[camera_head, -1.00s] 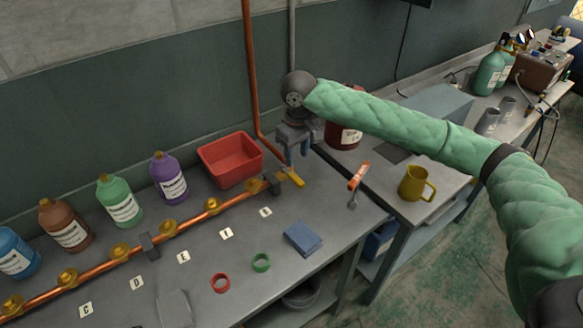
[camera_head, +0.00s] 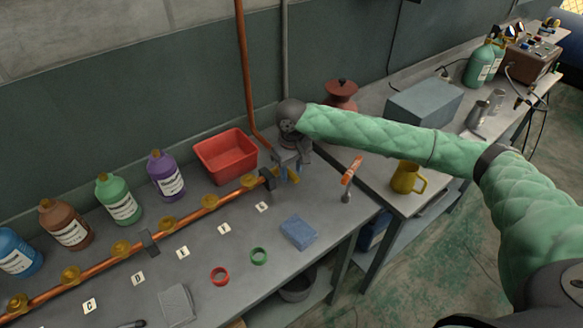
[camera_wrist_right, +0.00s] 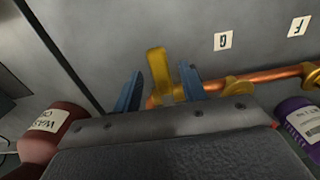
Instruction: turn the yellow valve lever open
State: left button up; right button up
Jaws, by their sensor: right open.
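The yellow valve lever (camera_head: 294,174) sits at the right end of the copper pipe (camera_head: 190,215) on the workbench and is partly hidden by my right gripper. In the right wrist view the lever (camera_wrist_right: 158,72) stands between the two blue fingers of my right gripper (camera_wrist_right: 162,72). The fingers are open, one on each side of the lever, with a visible gap to each. In the head view my right gripper (camera_head: 287,170) points down at the lever. My left gripper is in neither view.
A red bin (camera_head: 225,157) stands behind the pipe end. An orange-handled tool (camera_head: 352,169) lies to the right, before a yellow mug (camera_head: 405,179). A blue block (camera_head: 298,232), a green ring (camera_head: 259,256) and a red ring (camera_head: 219,277) lie in front. Several bottles stand behind the pipe.

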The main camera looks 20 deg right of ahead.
jog(key=shift+s, duration=0.1)
grip_shut()
